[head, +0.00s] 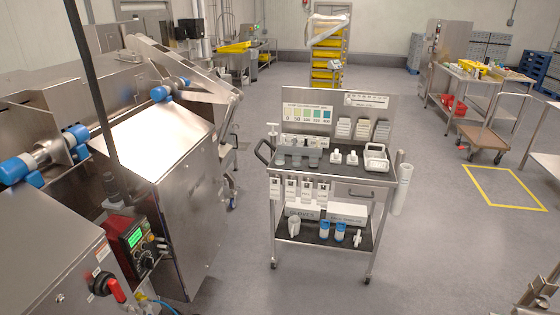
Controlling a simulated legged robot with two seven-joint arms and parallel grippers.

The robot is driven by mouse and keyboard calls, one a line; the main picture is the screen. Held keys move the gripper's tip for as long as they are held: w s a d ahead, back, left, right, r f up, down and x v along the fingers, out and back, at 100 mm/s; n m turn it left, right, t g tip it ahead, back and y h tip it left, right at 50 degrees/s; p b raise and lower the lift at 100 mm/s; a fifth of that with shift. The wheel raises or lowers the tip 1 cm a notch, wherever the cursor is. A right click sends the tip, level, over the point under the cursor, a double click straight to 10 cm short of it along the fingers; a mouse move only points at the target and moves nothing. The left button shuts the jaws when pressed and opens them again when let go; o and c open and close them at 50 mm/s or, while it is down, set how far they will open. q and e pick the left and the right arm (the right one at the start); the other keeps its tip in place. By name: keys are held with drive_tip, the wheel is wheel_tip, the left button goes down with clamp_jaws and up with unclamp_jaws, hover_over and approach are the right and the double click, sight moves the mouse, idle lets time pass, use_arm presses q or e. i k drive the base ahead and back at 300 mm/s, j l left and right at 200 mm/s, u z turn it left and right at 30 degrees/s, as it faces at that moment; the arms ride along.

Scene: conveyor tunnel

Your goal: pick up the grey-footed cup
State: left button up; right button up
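A steel cart (331,172) with a dark top stands in the middle of the head view, a few steps away. A row of small greyish cups (297,157) stands on the left part of its top shelf. They are too small to tell which one has a grey foot. Neither of my grippers is in view.
A large steel conveyor machine (165,150) with blue rollers fills the left, with a control box (135,238) at its front. Tags hang from the cart's front edge. Bottles and a jug (294,227) stand on its lower shelf.

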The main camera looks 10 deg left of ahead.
sight(296, 158)
drive_tip(key=i+j, duration=0.9)
drive_tip(key=j, duration=0.15)
